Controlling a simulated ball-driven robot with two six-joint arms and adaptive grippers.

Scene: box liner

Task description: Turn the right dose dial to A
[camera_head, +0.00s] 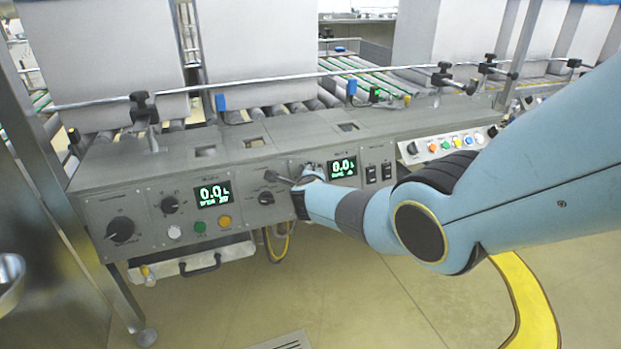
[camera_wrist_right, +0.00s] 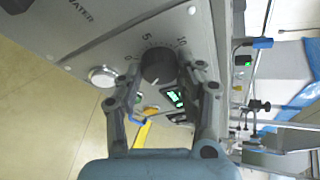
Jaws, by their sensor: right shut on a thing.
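The right part of the grey control panel (camera_head: 95,205) carries a black round dial, which my right gripper and arm mostly cover in the head view. In the right wrist view, the black dial (camera_wrist_right: 158,66) sits on a grey face with a scale marked 0, 5 and 10. My right gripper (camera_head: 284,180) reaches the panel just left of the right green display (camera_head: 343,167). In the right wrist view, its fingers (camera_wrist_right: 160,78) stand on either side of the dial, shut on it. The dial's pointer and any letter A are not readable. My left gripper is out of view.
Beside the gripper are a small black knob (camera_head: 266,198), the left display (camera_head: 213,193) and a large left dial (camera_head: 121,229). Black switches (camera_head: 378,172) sit right of the right display. A rail (camera_head: 290,78) and rollers run behind the panel. The floor in front is open.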

